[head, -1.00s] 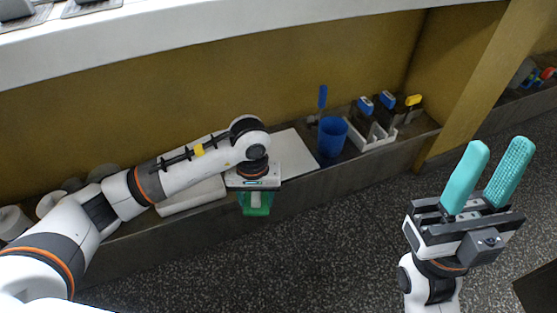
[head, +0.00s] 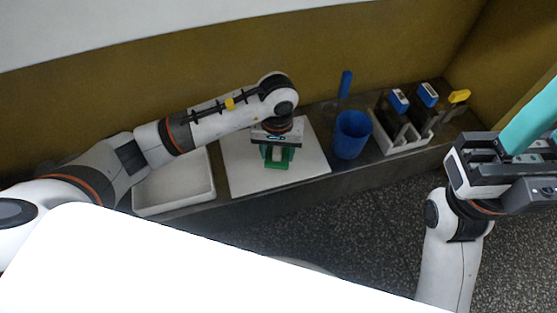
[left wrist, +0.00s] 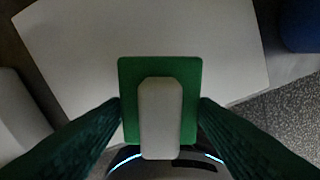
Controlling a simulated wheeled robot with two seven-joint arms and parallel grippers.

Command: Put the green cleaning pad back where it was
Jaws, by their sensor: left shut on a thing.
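The green cleaning pad (left wrist: 160,66) has a pale grey block handle on top. My left gripper (head: 277,153) is shut on it, with one finger on each side. The pad also shows below the gripper in the head view (head: 286,161). It is over the flat white board (head: 243,181) on the low shelf; I cannot tell whether it touches the board. In the left wrist view the board (left wrist: 90,40) spreads out behind the pad. My right gripper (head: 545,130), with teal fingers, is partly cut off at the right edge, open and empty.
A shallow white tray (head: 176,184) lies left of the board. A blue cup (head: 352,135) stands to its right, then a white rack (head: 403,139) with blue- and yellow-topped tools. The yellow-brown wall (head: 150,95) is behind the shelf. The speckled floor in front is clear.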

